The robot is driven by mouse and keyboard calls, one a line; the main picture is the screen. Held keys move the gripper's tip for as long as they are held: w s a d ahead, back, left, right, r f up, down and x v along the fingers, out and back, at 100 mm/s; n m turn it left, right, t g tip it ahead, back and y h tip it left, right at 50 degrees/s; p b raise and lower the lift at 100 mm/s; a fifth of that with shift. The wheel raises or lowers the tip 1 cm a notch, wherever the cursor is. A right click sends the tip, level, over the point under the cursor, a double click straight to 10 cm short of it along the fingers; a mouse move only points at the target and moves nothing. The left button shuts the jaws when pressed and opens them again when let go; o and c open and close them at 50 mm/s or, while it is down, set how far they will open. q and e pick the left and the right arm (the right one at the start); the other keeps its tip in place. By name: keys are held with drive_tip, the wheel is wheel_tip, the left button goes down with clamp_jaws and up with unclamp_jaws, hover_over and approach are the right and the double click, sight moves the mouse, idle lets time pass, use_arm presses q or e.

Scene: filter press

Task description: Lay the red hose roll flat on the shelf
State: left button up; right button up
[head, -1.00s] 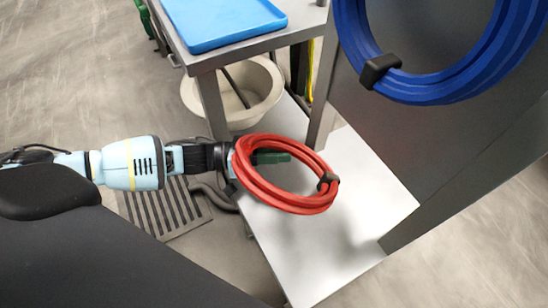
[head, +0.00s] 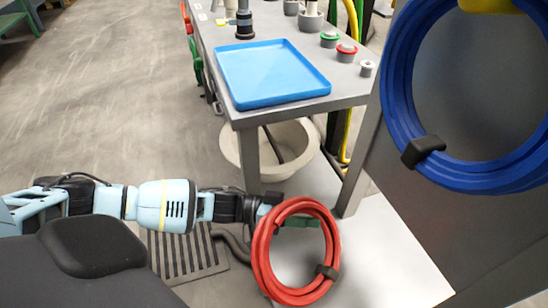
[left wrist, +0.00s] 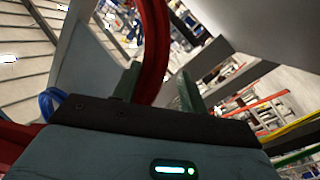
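The red hose roll (head: 326,228) is a ring of several loops with a dark strap, at the lower middle of the head view. It stands steeply on edge, not flat. My left gripper (head: 300,221) is shut on its left side, and a green finger shows through the ring. In the left wrist view the red hose (left wrist: 155,50) passes between the green fingers (left wrist: 160,88). The pale shelf (head: 385,240) lies behind and below the roll. I cannot tell whether the roll's lower edge touches it. My right gripper is not in view.
A metal table (head: 350,88) with a blue tray (head: 270,72) stands behind, with a beige basin (head: 235,150) under it. A blue hose roll (head: 405,110) hangs on a grey panel (head: 480,225) at the right. A floor grate (head: 185,258) lies below my left arm.

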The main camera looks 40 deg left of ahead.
sight(326, 242)
use_arm(q)
drive_tip(key=s+d+f+m, duration=0.1)
drive_tip(key=m, duration=0.1)
drive_tip(key=d+f+m, duration=0.1)
drive_tip(key=m, duration=0.1)
drive_tip(key=s+d+f+m+g, duration=0.1)
drive_tip(key=m, duration=0.1)
drive_tip(key=shift+s+d+f, duration=0.15)
drive_tip(key=shift+s+f, duration=0.15)
drive_tip(key=shift+s, duration=0.05)
drive_tip(key=s+a+r+n+p, duration=0.1)
drive_tip(key=a+n, duration=0.2)
drive_tip(key=a, duration=0.4)
drive_tip(key=s+a+r+n+t+p, duration=0.1)
drive_tip(key=s+a+r+n+p, duration=0.1)
drive_tip(key=a, duration=0.5)
drive_tip(key=shift+n, duration=0.5)
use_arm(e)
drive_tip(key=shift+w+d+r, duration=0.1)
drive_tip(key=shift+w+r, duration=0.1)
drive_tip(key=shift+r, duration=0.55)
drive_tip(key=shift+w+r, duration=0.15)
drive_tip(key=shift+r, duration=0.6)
use_arm(q)
drive_tip(key=shift+d+r, duration=0.1)
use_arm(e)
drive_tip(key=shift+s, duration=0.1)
